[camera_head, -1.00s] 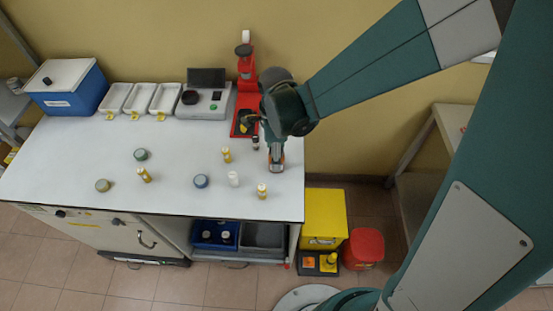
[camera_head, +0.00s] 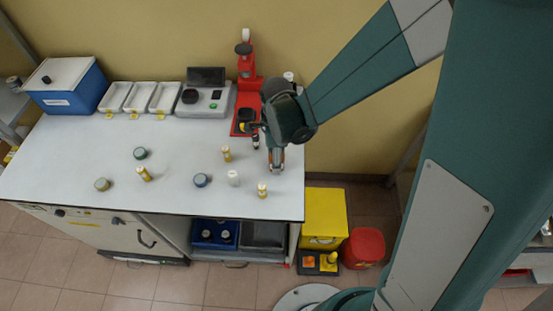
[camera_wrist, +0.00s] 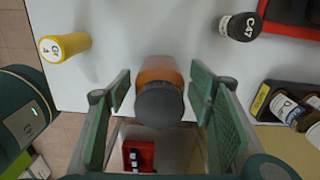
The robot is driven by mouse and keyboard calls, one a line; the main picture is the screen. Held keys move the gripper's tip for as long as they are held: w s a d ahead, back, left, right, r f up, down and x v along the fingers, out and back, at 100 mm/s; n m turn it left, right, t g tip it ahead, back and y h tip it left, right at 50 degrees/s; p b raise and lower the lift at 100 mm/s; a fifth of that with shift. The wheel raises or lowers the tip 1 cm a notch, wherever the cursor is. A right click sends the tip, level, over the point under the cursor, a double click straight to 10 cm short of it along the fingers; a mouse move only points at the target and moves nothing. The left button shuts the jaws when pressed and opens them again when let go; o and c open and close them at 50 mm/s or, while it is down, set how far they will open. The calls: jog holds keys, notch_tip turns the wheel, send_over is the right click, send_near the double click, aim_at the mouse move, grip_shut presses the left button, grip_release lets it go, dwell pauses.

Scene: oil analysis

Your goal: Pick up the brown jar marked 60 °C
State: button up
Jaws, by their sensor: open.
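A brown-orange jar (camera_wrist: 160,70) with a dark grey cap stands between the two fingers of my gripper (camera_wrist: 160,88) in the wrist view. The fingers are open, one on each side of the jar, with visible gaps. No marking on this jar is readable, so I cannot tell if it says 60 °C. In the head view my gripper (camera_head: 276,162) is low at the right end of the white bench, and it largely hides the jar.
A yellow bottle (camera_wrist: 65,47) and a dark-capped vial marked C47 (camera_wrist: 240,27) stand nearby. A red stand (camera_head: 246,70) is behind my gripper. Several small containers stand left on the bench (camera_head: 85,150).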

jog(key=shift+f, duration=0.85)
jog(key=c, duration=1)
jog(key=shift+c, duration=0.2)
jog(key=shift+r, duration=0.1)
jog(key=shift+r+p, duration=0.5)
jog(key=shift+r, duration=4.4)
